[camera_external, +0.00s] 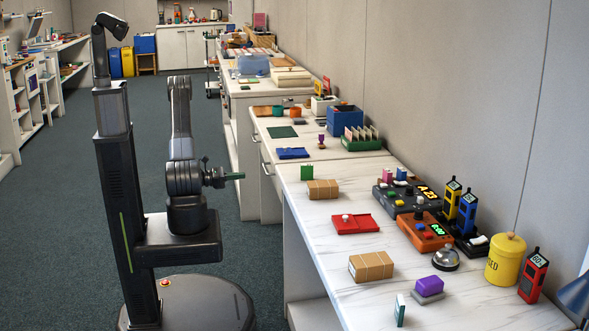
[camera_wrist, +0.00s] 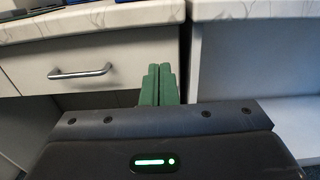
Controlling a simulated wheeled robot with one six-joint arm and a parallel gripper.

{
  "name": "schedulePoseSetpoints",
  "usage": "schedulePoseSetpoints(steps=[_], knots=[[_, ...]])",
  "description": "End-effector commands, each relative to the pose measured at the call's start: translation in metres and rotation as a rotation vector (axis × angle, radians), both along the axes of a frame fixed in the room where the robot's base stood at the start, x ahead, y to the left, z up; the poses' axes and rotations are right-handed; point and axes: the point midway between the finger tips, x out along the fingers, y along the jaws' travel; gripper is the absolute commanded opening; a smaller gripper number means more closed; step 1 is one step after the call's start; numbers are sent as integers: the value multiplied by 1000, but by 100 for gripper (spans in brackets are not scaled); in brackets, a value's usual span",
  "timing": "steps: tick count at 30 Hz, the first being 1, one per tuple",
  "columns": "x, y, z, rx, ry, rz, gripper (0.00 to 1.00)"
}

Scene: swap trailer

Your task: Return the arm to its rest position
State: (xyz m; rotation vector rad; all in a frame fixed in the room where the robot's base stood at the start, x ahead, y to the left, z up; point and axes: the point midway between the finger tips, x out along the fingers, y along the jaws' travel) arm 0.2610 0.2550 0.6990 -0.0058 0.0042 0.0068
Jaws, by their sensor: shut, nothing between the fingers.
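My gripper (camera_external: 236,176) points right toward the counter in the external view, at about the height of my arm's shoulder mount. Its green fingers also show in the wrist view (camera_wrist: 159,85), pressed together with nothing between them. My dark arm is folded close over its mount, with the upper links standing upright beside my column. The gripper is apart from the counter and touches nothing that I can see.
The marble-topped counter (camera_external: 330,262) runs along the wall at right, holding cardboard boxes (camera_external: 371,266), a red tray (camera_external: 354,224), devices and a yellow canister (camera_external: 505,259). A drawer with a metal handle (camera_wrist: 80,73) faces the wrist camera. The carpet (camera_external: 60,215) at left is clear.

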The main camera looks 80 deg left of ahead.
Motion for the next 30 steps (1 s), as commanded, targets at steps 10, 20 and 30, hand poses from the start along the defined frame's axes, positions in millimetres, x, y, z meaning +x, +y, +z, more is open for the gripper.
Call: schedulePoseSetpoints(steps=[10, 20, 30], knots=[[12, 0, 0, 0, -1, -4, 0], [39, 0, 0, 0, 1, -5, 0], [67, -1, 0, 1, 0, -4, 0]])
